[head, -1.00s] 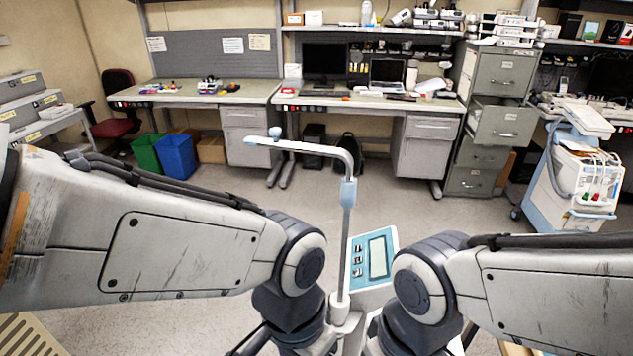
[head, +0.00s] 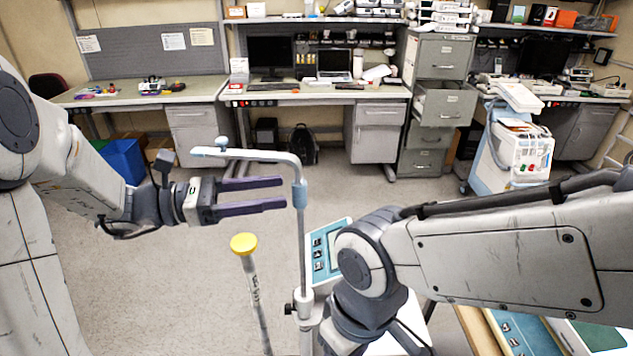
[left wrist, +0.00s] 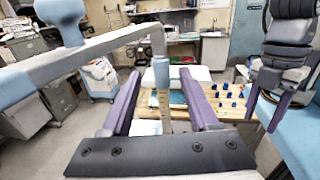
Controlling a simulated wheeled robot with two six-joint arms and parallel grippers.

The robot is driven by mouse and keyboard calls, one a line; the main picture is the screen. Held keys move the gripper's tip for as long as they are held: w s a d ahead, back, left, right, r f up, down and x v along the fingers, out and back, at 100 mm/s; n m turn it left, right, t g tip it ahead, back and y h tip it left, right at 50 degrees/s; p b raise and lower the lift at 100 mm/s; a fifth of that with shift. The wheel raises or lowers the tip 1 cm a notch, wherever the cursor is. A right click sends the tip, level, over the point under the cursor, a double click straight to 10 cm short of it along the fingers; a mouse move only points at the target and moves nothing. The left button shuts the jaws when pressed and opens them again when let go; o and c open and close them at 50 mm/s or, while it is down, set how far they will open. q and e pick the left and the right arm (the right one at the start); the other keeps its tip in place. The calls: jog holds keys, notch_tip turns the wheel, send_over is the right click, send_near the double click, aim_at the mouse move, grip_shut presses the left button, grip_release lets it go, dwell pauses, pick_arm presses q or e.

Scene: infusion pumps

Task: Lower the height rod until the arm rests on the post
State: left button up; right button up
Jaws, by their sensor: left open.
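The height rod (head: 302,235) stands upright, with a pale blue collar and a horizontal arm (head: 250,155) at its top reaching left, ending in a knob. The yellow-capped post (head: 253,285) stands to the left, its cap well below the arm. My left gripper (head: 284,193) is open just left of the rod, below the arm. In the left wrist view the blue collar (left wrist: 161,73) and rod show between the spread purple fingers (left wrist: 161,74), not gripped. My right gripper (left wrist: 260,124) shows in that view with fingers apart and empty; its fingers are hidden in the head view.
A pump with a blue panel (head: 327,250) sits just right of the rod. My right arm covers part of it. A wooden table (left wrist: 225,108) with several small blue pieces shows in the left wrist view. The floor left of the post is clear.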

pick_arm(q)
jog(key=w+d+p, duration=0.1)
jog(key=d+p, duration=0.1)
jog(key=d, duration=0.6)
jog(key=shift+d, duration=0.2)
jog(key=shift+w, duration=0.1)
grip_shut()
